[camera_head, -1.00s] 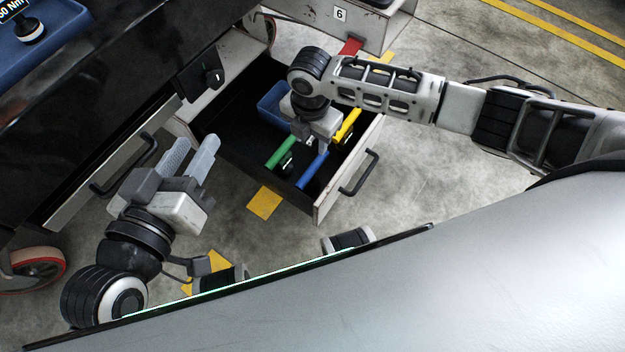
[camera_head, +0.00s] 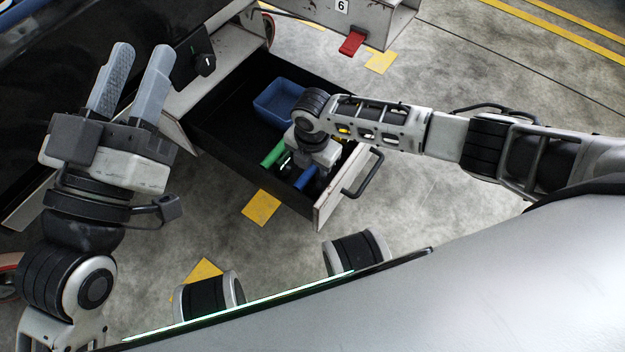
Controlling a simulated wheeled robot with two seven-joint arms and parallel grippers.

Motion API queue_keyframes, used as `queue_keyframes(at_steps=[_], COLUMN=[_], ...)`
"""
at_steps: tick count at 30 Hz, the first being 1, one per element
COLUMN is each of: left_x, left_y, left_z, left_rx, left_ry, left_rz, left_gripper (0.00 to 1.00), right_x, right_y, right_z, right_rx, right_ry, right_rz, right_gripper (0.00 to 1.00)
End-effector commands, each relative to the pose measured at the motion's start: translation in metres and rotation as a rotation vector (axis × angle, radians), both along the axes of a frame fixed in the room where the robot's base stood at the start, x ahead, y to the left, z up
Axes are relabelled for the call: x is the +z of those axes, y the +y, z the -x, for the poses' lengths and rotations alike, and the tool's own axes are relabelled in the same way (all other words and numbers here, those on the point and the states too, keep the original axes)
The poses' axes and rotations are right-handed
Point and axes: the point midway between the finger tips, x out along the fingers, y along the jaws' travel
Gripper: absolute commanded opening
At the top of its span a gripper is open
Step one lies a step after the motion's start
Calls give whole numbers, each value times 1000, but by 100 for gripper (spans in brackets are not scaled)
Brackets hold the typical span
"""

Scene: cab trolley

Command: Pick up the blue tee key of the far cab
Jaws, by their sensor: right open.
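The blue tee key (camera_head: 305,178) lies in the open drawer (camera_head: 328,200), near its front; only part of its blue handle shows. My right gripper (camera_head: 308,168) points down into the drawer right over the blue key. It is open, but its fingertips are mostly hidden by its own body, so contact cannot be told. A green handle (camera_head: 272,154) lies just left of it. A yellow handle (camera_head: 343,129) is mostly hidden behind my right arm. My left gripper (camera_head: 136,65) is open and empty, raised in front of the black cabinet at the left.
A blue bin (camera_head: 278,101) sits at the drawer's back. The drawer has a dark pull handle (camera_head: 363,173) on its front. A black latch box with a knob (camera_head: 194,57) is on the cabinet. A grey unit marked 6 (camera_head: 375,20) with a red pedal (camera_head: 352,43) stands behind. Floor to the right is clear.

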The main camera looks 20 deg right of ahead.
Motion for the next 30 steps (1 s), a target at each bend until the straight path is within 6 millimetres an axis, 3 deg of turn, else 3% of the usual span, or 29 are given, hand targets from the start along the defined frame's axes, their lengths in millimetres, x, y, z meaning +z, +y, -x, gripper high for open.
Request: queue_keyframes(at_steps=[8,13,24,30], left_x=[5,5,7,-28], left_y=[0,0,0,-3], left_z=[0,0,0,8], left_rx=[4,3,-2,-32], left_ry=[-37,-36,-19,297], left_rz=[-9,-9,-4,73], left_gripper=[36,36,36,36], right_x=[-3,-3,4,40], right_y=[0,0,0,0], right_z=[0,0,-1,-1], right_rx=[0,0,0,-1], right_ry=[0,0,-2,-3], right_rz=[0,0,-1,-1], right_gripper=[43,0,0,0])
